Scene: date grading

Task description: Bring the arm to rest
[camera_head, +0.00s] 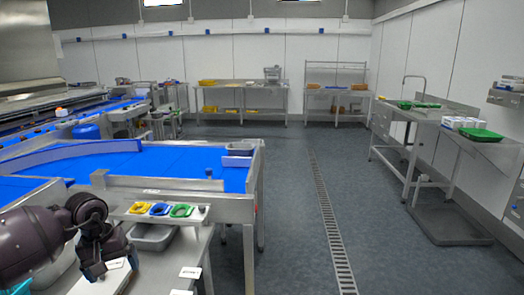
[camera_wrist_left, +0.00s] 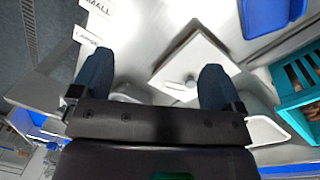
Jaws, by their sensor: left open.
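My left arm comes in from the lower left of the head view, bent low over the near steel bench. Its gripper (camera_head: 97,272) is small and partly hidden there by the arm. In the left wrist view the gripper (camera_wrist_left: 155,70) shows two dark blue fingers spread wide apart, with nothing held between them. My right gripper is in neither view.
A teal crate (camera_wrist_left: 288,95) with brown contents and a blue tray (camera_wrist_left: 270,12) are at the right in the wrist view. Yellow, blue and green rings (camera_head: 181,210) sit on a steel ledge beside the blue belt (camera_head: 130,163). The grey floor (camera_head: 290,200) at centre is clear.

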